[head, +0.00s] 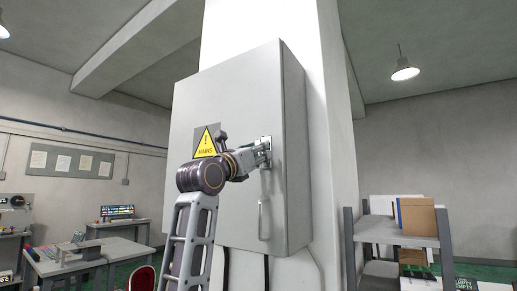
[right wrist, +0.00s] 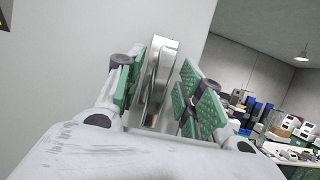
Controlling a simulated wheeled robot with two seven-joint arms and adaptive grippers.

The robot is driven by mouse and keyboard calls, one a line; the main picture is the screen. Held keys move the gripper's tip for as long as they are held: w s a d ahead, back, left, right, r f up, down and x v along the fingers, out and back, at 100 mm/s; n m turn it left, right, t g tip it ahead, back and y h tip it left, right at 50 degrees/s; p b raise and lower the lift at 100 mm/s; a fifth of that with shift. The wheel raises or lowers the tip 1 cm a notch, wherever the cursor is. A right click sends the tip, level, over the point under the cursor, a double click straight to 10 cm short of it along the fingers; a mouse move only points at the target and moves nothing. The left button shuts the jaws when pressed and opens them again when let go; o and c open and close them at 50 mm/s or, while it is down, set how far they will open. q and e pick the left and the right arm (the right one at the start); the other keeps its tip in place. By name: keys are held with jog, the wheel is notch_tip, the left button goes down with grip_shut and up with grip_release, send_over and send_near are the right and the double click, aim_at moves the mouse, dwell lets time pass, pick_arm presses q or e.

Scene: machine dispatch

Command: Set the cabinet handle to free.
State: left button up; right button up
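The grey cabinet (head: 240,85) hangs on a white pillar, its door shut, with a yellow warning sign (head: 206,144) on the front. A small metal cabinet handle (head: 267,141) sits near the door's right edge. My right arm reaches up to it, and my right gripper (head: 258,150) is at the handle, partly hiding it. In the right wrist view the shiny handle (right wrist: 160,75) stands between the green finger pads of my right gripper (right wrist: 163,95). The fingers are apart, one on each side, with a gap visible on the right. My left gripper is not in view.
A separate vertical pull bar (head: 263,219) is on the door below the handle. A shelf rack (head: 389,228) with boxes stands at the right. Work tables (head: 115,246) stand at the left. Cables hang below the cabinet.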

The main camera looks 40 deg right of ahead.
jog(key=shift+d+r, duration=0.1)
jog(key=shift+d, duration=0.25)
grip_shut()
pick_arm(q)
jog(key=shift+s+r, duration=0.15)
